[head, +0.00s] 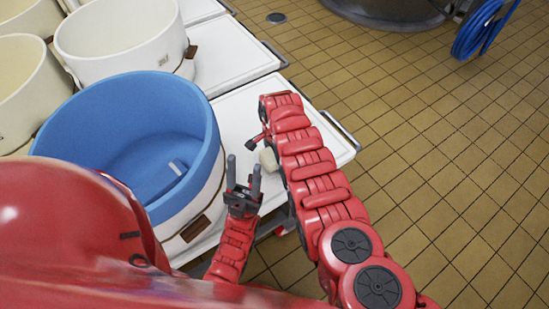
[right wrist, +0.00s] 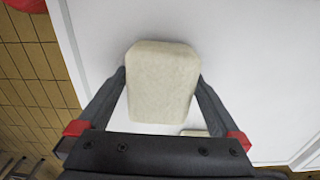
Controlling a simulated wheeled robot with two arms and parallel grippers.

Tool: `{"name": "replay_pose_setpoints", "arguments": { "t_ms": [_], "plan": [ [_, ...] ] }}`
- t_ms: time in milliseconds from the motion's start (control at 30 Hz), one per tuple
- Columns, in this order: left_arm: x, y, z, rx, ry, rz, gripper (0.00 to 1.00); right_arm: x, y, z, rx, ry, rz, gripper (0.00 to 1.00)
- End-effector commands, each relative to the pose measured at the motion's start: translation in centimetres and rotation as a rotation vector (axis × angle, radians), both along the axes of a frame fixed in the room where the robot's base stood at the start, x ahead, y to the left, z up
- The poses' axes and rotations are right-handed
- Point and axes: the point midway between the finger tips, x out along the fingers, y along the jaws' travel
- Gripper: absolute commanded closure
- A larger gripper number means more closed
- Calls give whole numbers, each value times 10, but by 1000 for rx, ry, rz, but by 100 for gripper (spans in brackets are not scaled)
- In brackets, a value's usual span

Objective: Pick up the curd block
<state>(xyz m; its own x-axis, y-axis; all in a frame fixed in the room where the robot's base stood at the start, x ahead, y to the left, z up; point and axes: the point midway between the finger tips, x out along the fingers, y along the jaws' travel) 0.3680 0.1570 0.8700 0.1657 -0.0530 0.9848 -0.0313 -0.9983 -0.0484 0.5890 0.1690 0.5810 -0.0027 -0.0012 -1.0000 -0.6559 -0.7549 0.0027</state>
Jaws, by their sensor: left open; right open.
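A pale cream curd block (right wrist: 162,82) with rounded edges lies on the white tabletop in the right wrist view. My right gripper (right wrist: 161,76) is open, with one finger on each side of the block. Whether the fingers touch it I cannot tell. In the head view the curd block (head: 268,160) shows beside my right forearm, which hides part of it and most of the right gripper. My left gripper (head: 243,182) is open and empty, fingers pointing up the picture, between the blue tub and the block.
A large blue-lined tub (head: 130,95) stands left of the grippers, with a small pale piece (head: 177,167) inside. White tubs (head: 120,40) stand behind it. The white cart top (head: 240,115) has a metal rail at its right edge. Tiled floor (head: 440,150) lies open to the right.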

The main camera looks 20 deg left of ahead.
Motion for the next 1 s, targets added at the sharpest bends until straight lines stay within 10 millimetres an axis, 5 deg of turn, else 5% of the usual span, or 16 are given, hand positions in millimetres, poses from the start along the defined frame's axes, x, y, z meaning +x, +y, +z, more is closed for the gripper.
{"name": "replay_pose_setpoints", "arguments": {
  "t_ms": [167, 700, 1000],
  "plan": [
    [0, 0, 1, 0, 0, 0, 50, 0, 0, 1, 0, -1, 0, 2],
    [0, 0, 1, 0, 0, 0, 50, 1, 0, 1, 1, -2, 0, 96],
    [0, 0, 3, 0, 0, 0, 50, 1, 1, 4, 2, -3, 0, 96]
  ]
}}
